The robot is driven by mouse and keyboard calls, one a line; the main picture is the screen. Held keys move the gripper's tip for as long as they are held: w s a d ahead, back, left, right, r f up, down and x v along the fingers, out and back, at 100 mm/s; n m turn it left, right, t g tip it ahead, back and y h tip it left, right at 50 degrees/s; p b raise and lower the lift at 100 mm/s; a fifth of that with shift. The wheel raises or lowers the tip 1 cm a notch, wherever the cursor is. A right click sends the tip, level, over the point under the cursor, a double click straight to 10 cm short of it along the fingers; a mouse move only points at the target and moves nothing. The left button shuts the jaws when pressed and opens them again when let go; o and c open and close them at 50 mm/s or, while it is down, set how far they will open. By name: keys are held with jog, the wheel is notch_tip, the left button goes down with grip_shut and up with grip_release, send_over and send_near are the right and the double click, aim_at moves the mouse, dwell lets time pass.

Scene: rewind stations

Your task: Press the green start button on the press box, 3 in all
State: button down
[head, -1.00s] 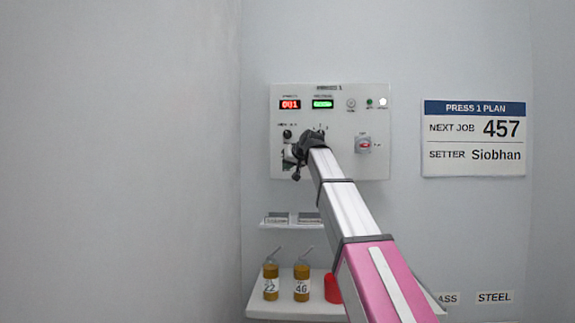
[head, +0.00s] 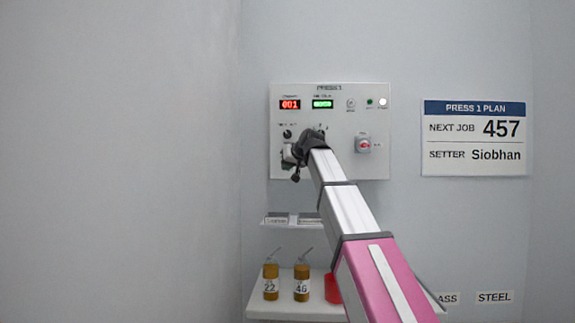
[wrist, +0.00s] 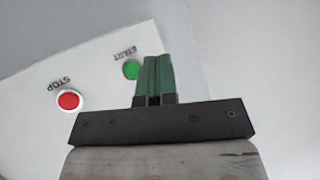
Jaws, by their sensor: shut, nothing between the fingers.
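The press box (head: 345,165) is a pale panel on the wall in the head view. Its red counter display (head: 290,104) reads 001, and a green display (head: 322,104) is lit beside it. In the wrist view the green start button (wrist: 131,69) shows just left of my gripper's shut fingers (wrist: 153,78), partly covered by them. I cannot tell whether they touch it. The red stop button (wrist: 68,100) is farther left. In the head view my gripper (head: 291,161) is at the box's lower left and hides the buttons there.
A red switch (head: 364,146) is on the box's right side. A small ledge (head: 290,225) is below the box. A lower shelf (head: 290,308) holds two amber bottles (head: 271,281) and a red object (head: 333,288). A plan sign (head: 474,138) hangs to the right.

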jog(key=shift+w, duration=0.15)
jog(key=w, duration=0.8)
jog(key=shift+w+d, duration=0.15)
jog(key=shift+w, duration=0.15)
jog(key=shift+w, duration=0.15)
dwell(1.9)
jog(key=shift+w, duration=0.3)
jog(key=shift+w, duration=0.35)
dwell(0.8)
dwell(0.3)
jog(key=shift+s, duration=0.8)
jog(key=shift+s, duration=0.1)
jog(key=shift+s, duration=2.4)
